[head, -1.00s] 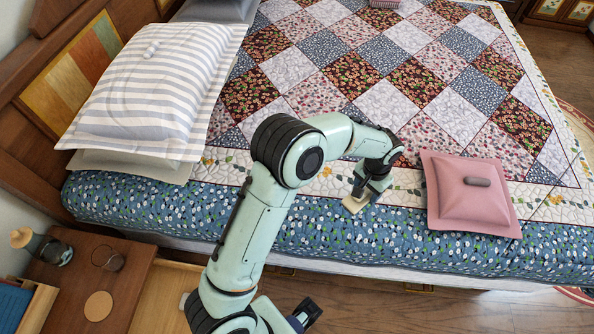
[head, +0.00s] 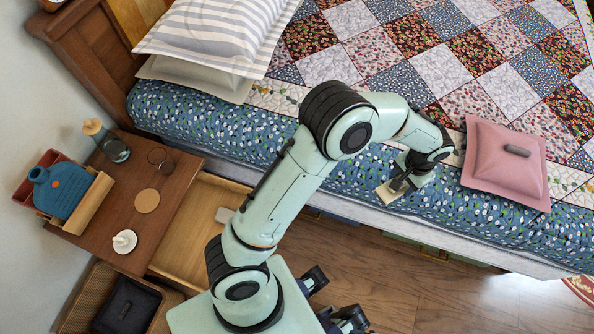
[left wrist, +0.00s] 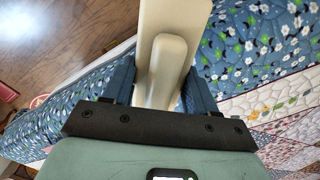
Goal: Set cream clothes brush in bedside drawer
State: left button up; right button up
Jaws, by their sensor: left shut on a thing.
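The cream clothes brush (head: 388,195) is in my left gripper (head: 400,183), at the near edge of the bed. In the left wrist view the brush (left wrist: 160,50) stands between the two blue fingers, its broad part pointing away. The bedside drawer (head: 178,250) is pulled out of the nightstand, left of my left arm. A pale flat item (head: 230,215) lies inside it, and my arm hides the drawer's right part. Dark gripper-like parts (head: 330,300) show at the bottom, probably my right gripper; its jaws are unclear.
The nightstand top (head: 180,178) holds a bottle, a glass, a round coaster (head: 147,201), a blue vase-like item (head: 62,190) and a small white object (head: 124,241). A basket (head: 85,305) stands below. A pink cushion (head: 506,165) lies right of the brush. Floor (head: 390,265) is open before the bed.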

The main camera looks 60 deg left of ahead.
aim_at(196, 245)
jog(key=k+l+u, duration=0.1)
jog(key=u, duration=2.55)
